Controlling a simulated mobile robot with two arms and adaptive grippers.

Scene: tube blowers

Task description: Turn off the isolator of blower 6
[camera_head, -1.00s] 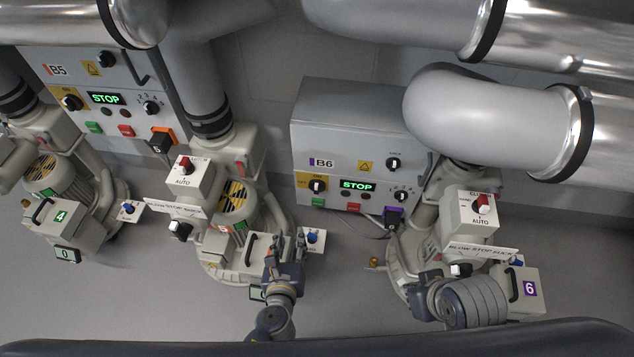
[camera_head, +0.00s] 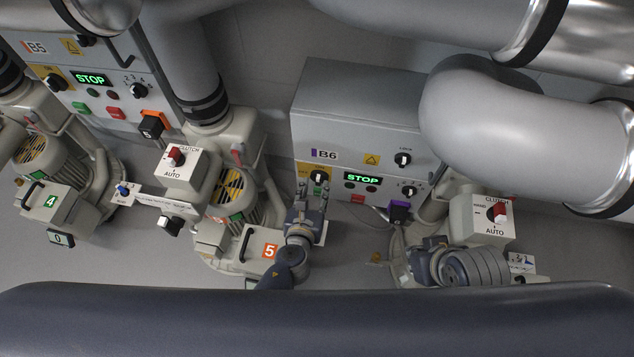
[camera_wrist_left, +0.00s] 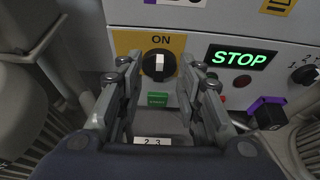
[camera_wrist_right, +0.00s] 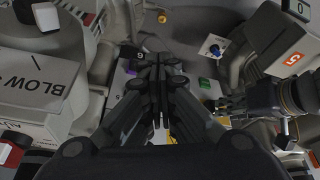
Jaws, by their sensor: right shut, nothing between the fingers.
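The isolator of blower 6 is a black rotary knob (camera_head: 318,177) on a yellow plate at the lower left of the B6 panel (camera_head: 345,115). In the left wrist view the knob (camera_wrist_left: 160,64) has its white mark upright, toward the word ON. My left gripper (camera_head: 309,196) is just in front of the panel, below the knob. In the left wrist view its open fingers (camera_wrist_left: 160,78) stand on either side of the knob, with nothing between them; contact is not visible. My right gripper (camera_wrist_right: 158,62) is shut and empty, near the blower 6 machine.
A green STOP display (camera_head: 362,179) and a purple-framed black connector (camera_head: 399,211) are right of the isolator. The blower 5 box (camera_head: 255,245) is close beside my left arm. A large grey pipe (camera_head: 500,130) overhangs the B6 panel's right side.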

